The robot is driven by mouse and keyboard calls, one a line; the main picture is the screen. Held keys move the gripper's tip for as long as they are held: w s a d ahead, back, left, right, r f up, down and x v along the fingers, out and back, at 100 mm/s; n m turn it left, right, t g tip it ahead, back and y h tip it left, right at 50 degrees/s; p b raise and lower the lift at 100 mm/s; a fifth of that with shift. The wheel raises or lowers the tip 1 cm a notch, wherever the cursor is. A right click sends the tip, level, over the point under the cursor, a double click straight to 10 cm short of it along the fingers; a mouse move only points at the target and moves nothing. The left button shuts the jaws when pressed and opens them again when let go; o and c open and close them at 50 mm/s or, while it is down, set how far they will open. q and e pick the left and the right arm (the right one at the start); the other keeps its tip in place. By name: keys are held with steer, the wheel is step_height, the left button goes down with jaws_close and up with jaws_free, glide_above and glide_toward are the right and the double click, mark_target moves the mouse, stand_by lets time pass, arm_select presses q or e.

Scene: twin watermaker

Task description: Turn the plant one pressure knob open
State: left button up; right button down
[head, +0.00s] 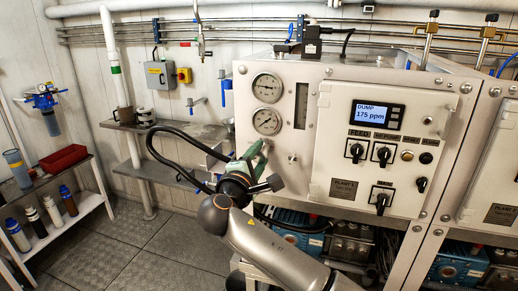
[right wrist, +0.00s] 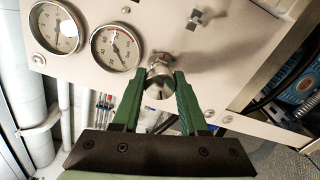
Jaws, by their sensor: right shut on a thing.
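The plant one panel (head: 330,130) is a pale cabinet front with a display reading DUMP 175 ppm. Two round gauges sit on its left side, an upper one (head: 267,87) and a lower one (head: 267,121). My right gripper (head: 258,152) is at the panel just below the lower gauge. In the right wrist view its green fingers are shut on the silver pressure knob (right wrist: 160,77), one on each side. In the head view the knob is hidden behind the gripper. My left gripper is not in view.
A small valve handle (head: 293,158) sticks out of the panel to the right of the gripper. Black switches (head: 355,151) are further right. A black hose (head: 165,160) loops beside my arm. A shelf (head: 60,205) with bottles stands at the far left; the floor between is clear.

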steer(key=shift+n, duration=1.7)
steer(key=shift+c, duration=2.2)
jaws_free()
steer(key=shift+s, duration=0.1)
steer(key=b+v, duration=0.2)
steer(key=v, duration=1)
steer(key=shift+s, duration=0.2)
